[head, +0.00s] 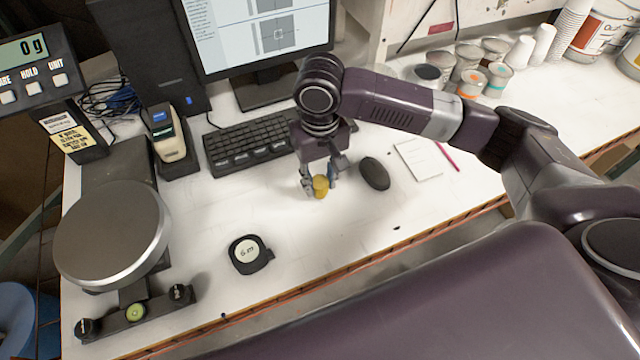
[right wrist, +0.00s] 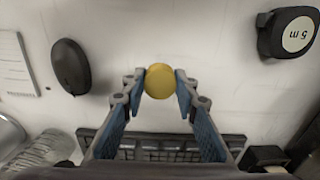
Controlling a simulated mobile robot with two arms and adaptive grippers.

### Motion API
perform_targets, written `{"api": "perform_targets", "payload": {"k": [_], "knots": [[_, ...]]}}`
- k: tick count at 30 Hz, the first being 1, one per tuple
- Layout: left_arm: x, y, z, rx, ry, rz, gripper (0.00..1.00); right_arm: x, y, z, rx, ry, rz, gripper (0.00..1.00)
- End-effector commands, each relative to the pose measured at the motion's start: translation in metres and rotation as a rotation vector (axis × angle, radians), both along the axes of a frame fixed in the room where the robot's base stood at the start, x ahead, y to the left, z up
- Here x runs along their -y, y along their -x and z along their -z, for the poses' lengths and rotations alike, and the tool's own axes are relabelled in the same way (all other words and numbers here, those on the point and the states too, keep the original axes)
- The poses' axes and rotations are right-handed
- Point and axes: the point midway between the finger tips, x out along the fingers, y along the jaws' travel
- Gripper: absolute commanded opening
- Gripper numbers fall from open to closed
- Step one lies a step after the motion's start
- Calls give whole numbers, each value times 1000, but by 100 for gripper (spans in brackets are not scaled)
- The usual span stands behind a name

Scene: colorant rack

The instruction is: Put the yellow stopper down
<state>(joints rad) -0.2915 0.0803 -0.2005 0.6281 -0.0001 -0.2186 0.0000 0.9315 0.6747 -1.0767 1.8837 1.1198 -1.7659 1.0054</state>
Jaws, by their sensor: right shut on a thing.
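The yellow stopper (head: 321,186) is a small round yellow piece, seen in the head view at the white table top in front of the keyboard. My right gripper (head: 318,183) points down and is shut on it. In the right wrist view the stopper (right wrist: 160,81) sits between the two blue-padded fingertips of the right gripper (right wrist: 160,84). I cannot tell whether the stopper's underside touches the table. My left gripper does not show in either view.
A black mouse (head: 374,173) lies close to the right of the gripper. The keyboard (head: 247,145) is behind it. A tape measure (head: 248,254) lies in front to the left, near the round scale (head: 112,232). The white table (head: 335,235) is bare in front of the gripper.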

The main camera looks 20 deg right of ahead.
Motion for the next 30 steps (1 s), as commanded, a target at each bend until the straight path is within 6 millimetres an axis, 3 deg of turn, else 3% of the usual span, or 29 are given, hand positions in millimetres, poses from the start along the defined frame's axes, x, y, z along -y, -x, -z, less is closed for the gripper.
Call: {"api": "perform_targets", "payload": {"k": [6, 17, 18, 21, 30], "knots": [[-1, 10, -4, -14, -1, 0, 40, 0, 1, 24, -2, 1, 0, 11], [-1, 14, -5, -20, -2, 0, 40, 0, 0, 27, -1, 0, 0, 11], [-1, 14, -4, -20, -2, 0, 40, 0, 0, 27, 0, 0, 0, 32], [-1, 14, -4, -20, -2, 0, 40, 0, 0, 27, 0, 0, 0, 43], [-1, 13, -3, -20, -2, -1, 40, 0, 0, 26, 0, 0, 0, 45]]}}
